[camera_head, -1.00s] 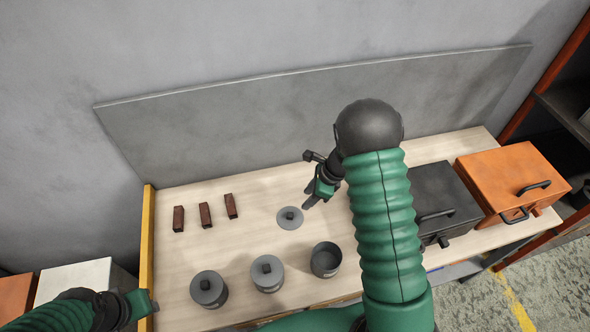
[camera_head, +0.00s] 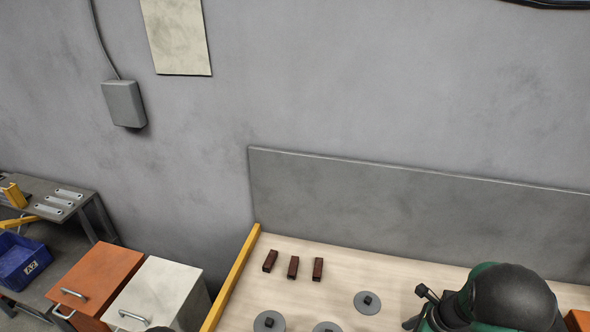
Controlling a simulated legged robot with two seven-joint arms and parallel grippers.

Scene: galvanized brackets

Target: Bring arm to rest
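My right arm comes in at the lower right, over the wooden workbench (camera_head: 270,290). Its dark rounded joint and green sleeve hide most of the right gripper (camera_head: 412,322). Only a small dark part of that gripper shows at the bottom edge, so its fingers cannot be read. My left gripper is out of the frame, with at most a dark bit of the arm at the bottom edge.
Several small brown blocks (camera_head: 293,267) stand on the bench. A loose grey lid (camera_head: 367,302) lies near the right arm. Orange (camera_head: 95,280) and white (camera_head: 160,290) boxes stand left of the bench's yellow edge (camera_head: 232,275). A blue bin (camera_head: 22,262) is far left.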

